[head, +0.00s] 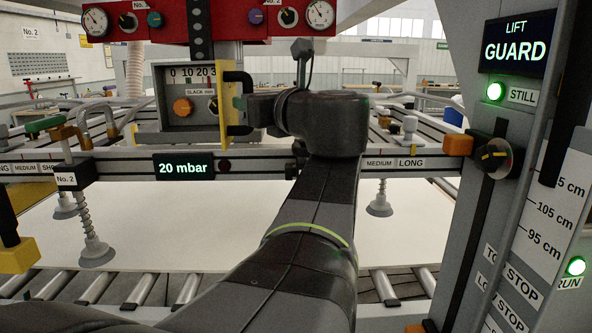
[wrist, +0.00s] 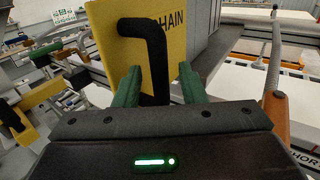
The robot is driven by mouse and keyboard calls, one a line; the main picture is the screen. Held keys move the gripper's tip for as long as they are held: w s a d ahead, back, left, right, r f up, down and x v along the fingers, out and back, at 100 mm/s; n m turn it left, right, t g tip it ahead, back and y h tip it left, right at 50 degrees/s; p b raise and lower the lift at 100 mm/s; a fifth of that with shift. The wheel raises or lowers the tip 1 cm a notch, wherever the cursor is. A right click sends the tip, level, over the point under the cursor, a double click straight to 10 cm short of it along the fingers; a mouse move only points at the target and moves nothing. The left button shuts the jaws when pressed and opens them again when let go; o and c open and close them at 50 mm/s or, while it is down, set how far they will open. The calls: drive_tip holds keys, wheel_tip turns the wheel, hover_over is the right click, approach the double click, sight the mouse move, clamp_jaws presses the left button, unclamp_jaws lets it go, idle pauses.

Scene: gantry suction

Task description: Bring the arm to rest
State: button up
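My arm reaches up the middle of the head view, and my gripper (head: 246,106) is beside the yellow plate (head: 229,112) with a black handle (head: 238,77). In the wrist view the green fingers of my gripper (wrist: 160,78) stand either side of the black handle (wrist: 153,45) on the yellow plate (wrist: 116,40), whose visible letters read "HAIN". A gap shows between the handle and the right finger, so the gripper looks open. The handle's lower end is hidden behind the gripper body.
Behind the plate is a slack gauge box (head: 186,95). A rail with a "20 mbar" display (head: 183,168) crosses in front, above a white sheet (head: 150,225) and rollers (head: 185,290). A grey post with a "GUARD" screen (head: 516,46) and lit green lamps stands at right.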

drive_tip(key=shift+x, duration=1.25)
drive_tip(key=shift+a, duration=0.1)
